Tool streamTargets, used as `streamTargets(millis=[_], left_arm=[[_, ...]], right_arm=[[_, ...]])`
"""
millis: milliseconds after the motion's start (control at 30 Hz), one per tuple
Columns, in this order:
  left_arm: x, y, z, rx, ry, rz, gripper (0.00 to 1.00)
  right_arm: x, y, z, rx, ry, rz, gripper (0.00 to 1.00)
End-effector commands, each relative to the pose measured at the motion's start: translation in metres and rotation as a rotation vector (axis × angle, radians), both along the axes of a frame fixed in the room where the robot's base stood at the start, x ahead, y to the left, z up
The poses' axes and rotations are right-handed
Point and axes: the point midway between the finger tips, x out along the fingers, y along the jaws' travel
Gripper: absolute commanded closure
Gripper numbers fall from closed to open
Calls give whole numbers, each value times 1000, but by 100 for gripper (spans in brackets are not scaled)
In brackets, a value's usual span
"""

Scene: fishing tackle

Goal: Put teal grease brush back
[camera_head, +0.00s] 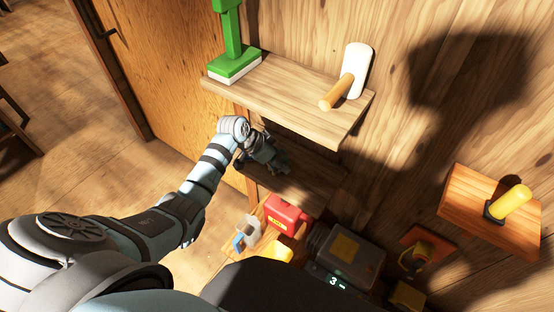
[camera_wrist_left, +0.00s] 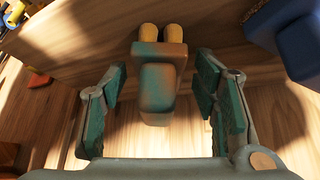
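My left gripper (camera_head: 276,166) is over the dim lower shelf (camera_head: 305,180), below the upper shelf, in the head view. In the left wrist view its teal-padded fingers (camera_wrist_left: 160,108) are spread apart. Between them is a worn teal-and-brown block (camera_wrist_left: 158,88) with two yellow rounded ends (camera_wrist_left: 161,33) at its top; it may be the teal grease brush, but I cannot tell for sure. Gaps show between the block and the finger pads on both sides. The head view does not show the block clearly. My right gripper is not in view.
The upper shelf (camera_head: 285,97) holds a green stand (camera_head: 233,62) and a white-headed, wooden-handled tool (camera_head: 354,70). Below are a red box (camera_head: 287,214) and a dark grey box (camera_head: 346,254). A wall shelf (camera_head: 465,207) at right holds a yellow-handled tool (camera_head: 511,201).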

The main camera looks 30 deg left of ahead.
Motion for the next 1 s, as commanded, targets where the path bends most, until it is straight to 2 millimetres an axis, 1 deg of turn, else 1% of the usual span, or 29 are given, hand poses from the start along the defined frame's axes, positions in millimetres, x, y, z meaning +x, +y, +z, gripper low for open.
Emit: streamTargets(millis=[167, 233, 267, 500, 600, 1000], left_arm=[[0, 0, 1, 0, 0, 0, 46], [-1, 1, 6, 1, 0, 1, 46], [-3, 3, 10, 1, 0, 1, 46], [-24, 19, 55, 3, -3, 0, 46], [-30, 22, 66, 1, -2, 0, 46], [-32, 23, 67, 0, 0, 0, 46]], right_arm=[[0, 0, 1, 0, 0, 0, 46], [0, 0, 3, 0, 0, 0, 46], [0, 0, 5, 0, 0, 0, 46], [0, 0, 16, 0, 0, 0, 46], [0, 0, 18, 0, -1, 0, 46], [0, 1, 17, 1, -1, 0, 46]])
